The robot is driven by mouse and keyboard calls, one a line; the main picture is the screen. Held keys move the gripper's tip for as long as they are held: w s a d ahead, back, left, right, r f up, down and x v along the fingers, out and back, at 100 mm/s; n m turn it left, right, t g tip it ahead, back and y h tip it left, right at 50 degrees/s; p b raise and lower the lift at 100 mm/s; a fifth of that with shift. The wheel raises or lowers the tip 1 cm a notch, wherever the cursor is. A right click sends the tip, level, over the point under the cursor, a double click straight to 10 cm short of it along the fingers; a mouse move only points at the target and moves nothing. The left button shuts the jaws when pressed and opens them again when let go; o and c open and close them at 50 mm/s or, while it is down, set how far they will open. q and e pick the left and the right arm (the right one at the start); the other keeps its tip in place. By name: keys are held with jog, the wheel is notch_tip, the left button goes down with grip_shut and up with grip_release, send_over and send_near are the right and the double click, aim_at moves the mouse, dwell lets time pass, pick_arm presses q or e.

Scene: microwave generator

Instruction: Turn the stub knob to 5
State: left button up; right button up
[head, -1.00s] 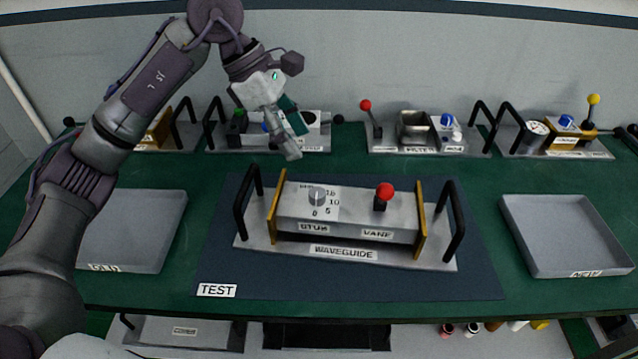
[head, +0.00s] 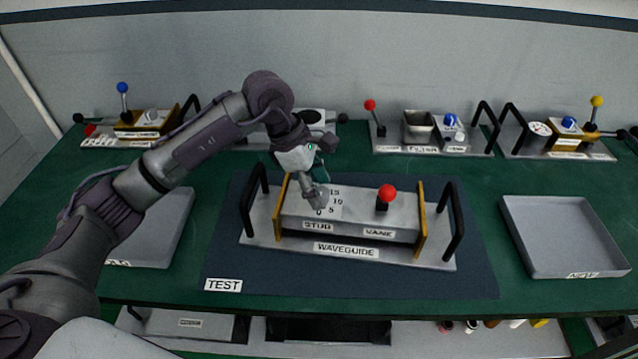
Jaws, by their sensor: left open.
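The waveguide unit (head: 346,252) stands on the dark TEST mat (head: 270,278) in the middle of the table. On its top left is the stub dial plate (head: 338,206), with the numbers 15, 10, 5 and 0 partly showing. The stub knob is hidden behind my left gripper (head: 316,201), whose fingers point down at the knob's place. The gripper is open; I cannot tell whether the fingers touch the knob. The red-topped vane lever (head: 386,195) stands upright to the right of the dial. My right gripper is out of view.
Black handles (head: 453,222) rise at both ends of the waveguide. An empty NEW tray (head: 565,237) lies at the right, and a grey tray (head: 160,232) at the left, partly behind my arm. Other units with levers, such as the filter unit (head: 420,130), line the back.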

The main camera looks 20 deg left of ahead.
pick_arm(q)
jog(key=shift+f, duration=0.2)
jog(key=shift+c, duration=0.2)
grip_shut()
jog(key=n+b, duration=0.1)
jog(key=n, duration=0.1)
jog(key=n+t+b, duration=0.1)
jog(key=b, duration=0.1)
jog(key=shift+d+f+n+t+y+b, duration=0.1)
jog(key=shift+f+n+t+y+b, duration=0.05)
jog(key=shift+n+t+y+b, duration=0.2)
jog(key=n+b, duration=0.2)
jog(key=n, duration=0.1)
jog(key=shift+s+t+y, duration=0.1)
jog(key=shift+t+y, duration=0.25)
jog(key=shift+r+n+t+b, duration=0.25)
jog(key=shift+n+b, duration=0.4)
jog(key=shift+n, duration=0.4)
jog(key=shift+y, duration=0.3)
